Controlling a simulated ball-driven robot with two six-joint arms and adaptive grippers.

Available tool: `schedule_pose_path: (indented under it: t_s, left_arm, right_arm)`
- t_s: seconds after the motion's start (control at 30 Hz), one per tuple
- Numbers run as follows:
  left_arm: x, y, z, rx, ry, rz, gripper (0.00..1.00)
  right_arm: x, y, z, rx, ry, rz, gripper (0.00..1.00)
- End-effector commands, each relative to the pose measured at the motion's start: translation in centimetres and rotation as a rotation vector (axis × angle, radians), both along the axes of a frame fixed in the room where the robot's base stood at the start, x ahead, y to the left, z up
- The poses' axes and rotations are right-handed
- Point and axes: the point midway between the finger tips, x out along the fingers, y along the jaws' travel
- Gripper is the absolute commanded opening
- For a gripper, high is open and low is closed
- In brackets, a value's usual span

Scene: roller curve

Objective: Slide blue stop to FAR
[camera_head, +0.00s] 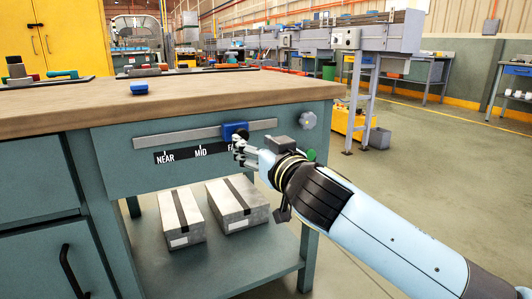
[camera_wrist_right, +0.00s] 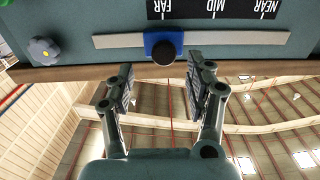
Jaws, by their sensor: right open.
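The blue stop (camera_head: 235,130) sits on a grey metal rail (camera_head: 180,137) across the bench's front panel. In the right wrist view, which is upside down, the blue stop (camera_wrist_right: 150,42) with its round black knob (camera_wrist_right: 164,52) lines up with the FAR mark (camera_wrist_right: 168,12). In the head view the FAR mark is mostly hidden behind my right gripper. My right gripper (camera_head: 240,150) is open just in front of and below the stop. In the wrist view its fingers (camera_wrist_right: 158,82) are apart and empty, with the knob beyond the gap between them. My left gripper is not in view.
A grey star knob (camera_head: 308,120) sits on the panel right of the rail. Two strapped boxes (camera_head: 180,218) rest on the shelf below. The floor to the right is open.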

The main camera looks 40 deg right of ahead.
Motion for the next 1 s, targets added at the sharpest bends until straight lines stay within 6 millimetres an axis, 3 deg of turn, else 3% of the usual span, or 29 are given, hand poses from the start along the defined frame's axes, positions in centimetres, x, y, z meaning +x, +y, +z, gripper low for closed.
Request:
schedule_pose_path:
  t_s: [0.1,0.3,1.0]
  left_arm:
    - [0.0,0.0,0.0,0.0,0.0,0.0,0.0]
    - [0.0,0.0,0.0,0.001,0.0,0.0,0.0]
    - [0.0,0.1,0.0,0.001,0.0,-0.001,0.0]
  right_arm:
    - [-2.5,0.6,-0.1,0.001,0.003,0.0,0.54]
    - [-5.0,1.1,0.0,0.001,0.002,-0.001,0.54]
    - [-5.8,1.3,-0.6,0.005,0.014,-0.005,0.54]
